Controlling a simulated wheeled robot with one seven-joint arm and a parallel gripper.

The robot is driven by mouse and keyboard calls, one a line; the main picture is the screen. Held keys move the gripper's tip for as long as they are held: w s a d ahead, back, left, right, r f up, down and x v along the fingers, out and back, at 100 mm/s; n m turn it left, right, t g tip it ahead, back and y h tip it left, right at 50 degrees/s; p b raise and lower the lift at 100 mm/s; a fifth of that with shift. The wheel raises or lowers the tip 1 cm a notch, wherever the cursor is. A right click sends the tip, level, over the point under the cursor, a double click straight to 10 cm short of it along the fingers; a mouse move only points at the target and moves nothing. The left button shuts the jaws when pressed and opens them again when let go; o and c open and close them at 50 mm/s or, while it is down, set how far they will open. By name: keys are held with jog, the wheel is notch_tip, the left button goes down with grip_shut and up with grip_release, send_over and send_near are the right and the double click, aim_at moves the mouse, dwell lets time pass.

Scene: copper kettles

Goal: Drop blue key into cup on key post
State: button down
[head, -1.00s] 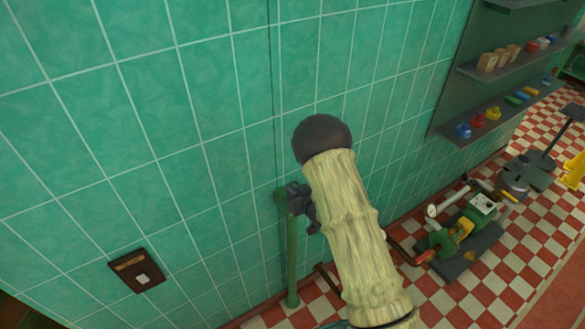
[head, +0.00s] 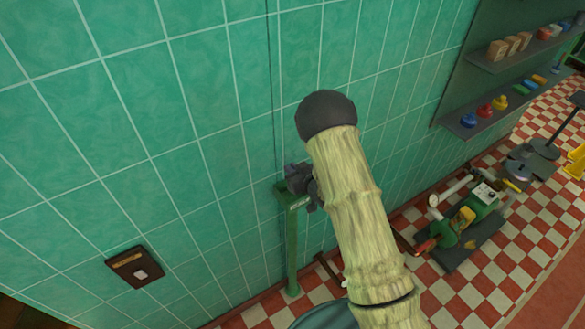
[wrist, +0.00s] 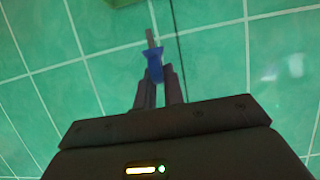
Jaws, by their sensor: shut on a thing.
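In the wrist view the blue key (wrist: 154,66) is between the fingertips of my gripper (wrist: 158,84). Its thin grey shaft points away from the fingers, toward the top of the picture. My gripper is shut on the key. In the head view my gripper (head: 293,183) is at the top of the green key post (head: 292,250), beside the tiled wall, and partly covers the post's top. A green piece of the post (wrist: 122,2) shows at the top edge of the wrist view, apart from the key tip. I cannot make out the cup.
The green tiled wall (head: 120,100) is close behind the post. A dark wall plate (head: 135,267) is at the lower left. Shelves with small coloured things (head: 500,102) and a green machine on a dark base (head: 465,225) are to the right.

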jog(key=shift+f+b, duration=0.9)
jog(key=shift+f, duration=1.05)
jog(key=shift+f+b, duration=0.55)
jog(key=shift+w, duration=0.1)
jog(key=shift+d+f, duration=0.1)
jog(key=shift+f, duration=0.1)
jog(key=shift+f+b, duration=0.15)
jog(key=shift+b, duration=0.2)
jog(key=shift+s, duration=0.2)
